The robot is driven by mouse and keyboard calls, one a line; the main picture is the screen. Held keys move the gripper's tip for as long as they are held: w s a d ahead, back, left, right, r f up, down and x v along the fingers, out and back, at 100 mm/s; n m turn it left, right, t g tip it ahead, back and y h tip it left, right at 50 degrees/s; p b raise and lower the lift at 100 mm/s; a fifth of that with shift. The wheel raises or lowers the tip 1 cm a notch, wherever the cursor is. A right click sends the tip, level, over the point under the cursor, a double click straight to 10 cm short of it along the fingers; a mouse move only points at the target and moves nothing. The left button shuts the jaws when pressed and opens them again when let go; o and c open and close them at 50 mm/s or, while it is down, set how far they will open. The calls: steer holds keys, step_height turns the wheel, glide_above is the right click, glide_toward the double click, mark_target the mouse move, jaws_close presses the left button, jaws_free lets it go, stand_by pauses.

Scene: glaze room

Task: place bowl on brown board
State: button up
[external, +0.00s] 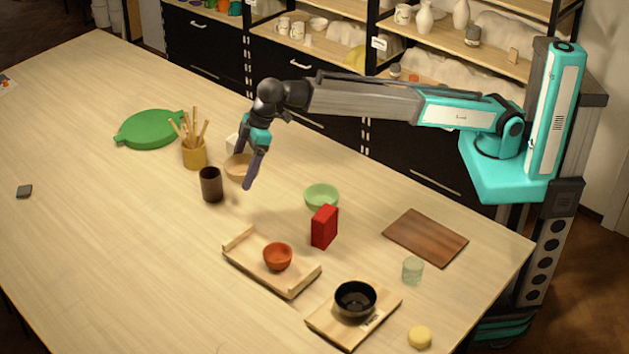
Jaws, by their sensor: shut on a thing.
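The brown board (425,238) lies flat and bare on the right part of the table. My gripper (244,168) points down over the middle-left of the table, shut on a tan bowl (238,174). The finger nearer the camera partly covers this bowl; whether it touches the table is hard to tell. A green bowl (321,198) stands between my gripper and the board. An orange-red bowl (277,257) sits on a wooden tray (240,258). A black bowl (355,300) sits on a light wooden board (323,325).
A red box (324,227) stands upright beside the green bowl. A glass (412,270) stands just in front of the brown board. A dark brown cup (211,185) and a yellow pot of sticks (194,154) stand left of my gripper. A yellow round item (420,337) lies near the front.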

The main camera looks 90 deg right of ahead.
steer(key=s+a+n+g+y, duration=0.1)
steer(key=s+a+n, duration=0.3)
steer(key=s, duration=0.6)
steer(key=s+a+n+g+y+p, duration=0.1)
steer(key=s+a+n, duration=0.35)
steer(key=s, duration=0.55)
steer(key=s+a+n+g+y, duration=0.1)
steer(key=s+a+n+g, duration=0.2)
steer(key=s, duration=0.7)
steer(key=s+a+n+g+h+p, duration=0.1)
steer(key=s+n+g, duration=0.1)
steer(key=s+n, duration=1)
steer(key=s, duration=1)
steer(key=shift+s+f+g, duration=0.15)
steer(key=shift+s+g, duration=0.15)
steer(key=shift+s, duration=0.1)
steer(key=f, duration=0.4)
steer(key=shift+w+a, duration=0.1)
steer(key=shift+w, duration=0.1)
steer(key=shift+f, duration=0.65)
glide_above(426, 236)
steer(key=shift+f+p, duration=0.4)
steer(key=shift+f, duration=1.8)
